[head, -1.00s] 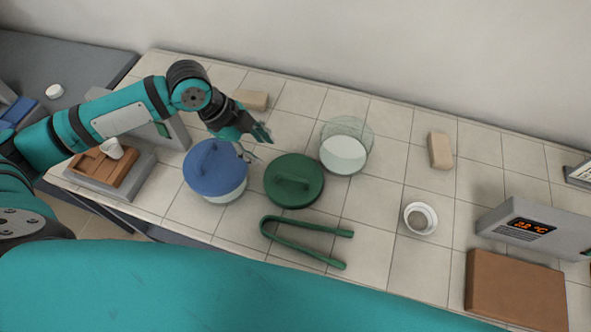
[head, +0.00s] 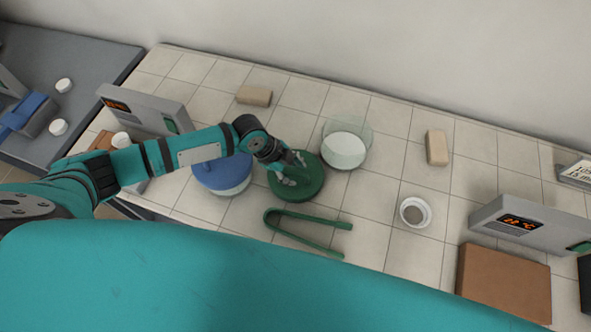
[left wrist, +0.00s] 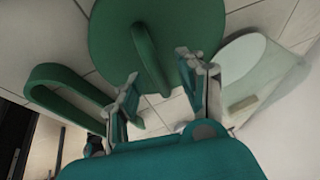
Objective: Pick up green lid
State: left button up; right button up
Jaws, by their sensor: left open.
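The green lid (head: 312,187) is a round disc with a raised bar handle and lies on the tiled bench, left of the glass dish. My left gripper (head: 294,171) is over the lid, partly covering it and its handle. In the left wrist view the lid (left wrist: 186,28) fills the top, and its handle (left wrist: 148,55) points down between the open fingers of my left gripper (left wrist: 160,82). The fingers look apart from the handle, though I cannot tell their exact height. My right gripper is not in view.
Green tongs (head: 300,240) lie just in front of the lid. A blue-lidded container (head: 222,177) stands left, under my forearm. A glass dish (head: 345,150) of white material stands close right. A small white bowl (head: 415,212) and a furnace (head: 525,225) are further right.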

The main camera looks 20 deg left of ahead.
pick_arm(q)
jog(key=shift+d+f, duration=0.25)
jog(key=shift+f, duration=0.35)
grip_shut()
jog(key=shift+w, duration=0.1)
